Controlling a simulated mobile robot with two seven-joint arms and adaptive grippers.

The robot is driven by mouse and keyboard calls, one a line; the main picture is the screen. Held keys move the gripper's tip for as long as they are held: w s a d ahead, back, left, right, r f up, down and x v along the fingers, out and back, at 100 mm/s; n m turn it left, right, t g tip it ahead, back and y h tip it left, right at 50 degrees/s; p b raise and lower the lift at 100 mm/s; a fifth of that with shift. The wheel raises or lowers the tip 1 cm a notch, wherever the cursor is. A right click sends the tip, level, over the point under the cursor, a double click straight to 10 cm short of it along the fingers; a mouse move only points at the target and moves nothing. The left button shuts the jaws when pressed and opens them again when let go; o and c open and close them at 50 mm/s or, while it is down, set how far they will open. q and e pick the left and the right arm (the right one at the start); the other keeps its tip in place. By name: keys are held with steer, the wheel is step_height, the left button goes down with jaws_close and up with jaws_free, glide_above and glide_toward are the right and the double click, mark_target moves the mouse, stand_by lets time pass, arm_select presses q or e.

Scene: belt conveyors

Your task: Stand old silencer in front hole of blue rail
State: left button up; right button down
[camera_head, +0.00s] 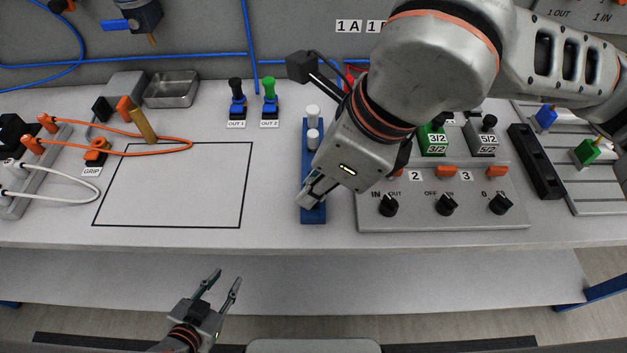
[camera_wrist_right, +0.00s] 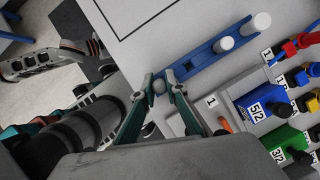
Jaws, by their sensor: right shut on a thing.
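The blue rail (camera_head: 311,215) lies lengthwise on the table, and it also shows in the wrist view (camera_wrist_right: 205,55). Two white silencers stand in its far part, one (camera_head: 313,114) at the far end and one (camera_head: 313,138) nearer. My right gripper (camera_head: 308,200) is over the front end of the rail. In the wrist view its fingertips are shut on a small grey piece, seemingly the old silencer (camera_wrist_right: 159,86), at the rail's front end. The fingers mostly hide it, and I cannot tell how deep it sits. My left gripper (camera_head: 222,281) is open and empty, in front of the table.
The valve panel (camera_head: 445,212) with knobs stands close right of the rail. A black-outlined area (camera_head: 175,185) to the left is empty.

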steer(key=shift+f, duration=0.2)
stand_by(0.4)
arm_select(q)
steer(key=shift+s+f+b, duration=0.3)
steer(key=shift+f, duration=0.25)
arm_select(e)
steer(key=shift+f, duration=0.5)
arm_select(q)
steer(key=shift+s+f, duration=0.1)
steer(key=shift+f, duration=0.1)
arm_select(e)
steer(key=shift+f, duration=0.4)
steer(key=c, duration=2)
jaws_free()
steer(key=shift+o, duration=0.2)
steer(key=o, duration=0.5)
steer(key=shift+o, duration=0.4)
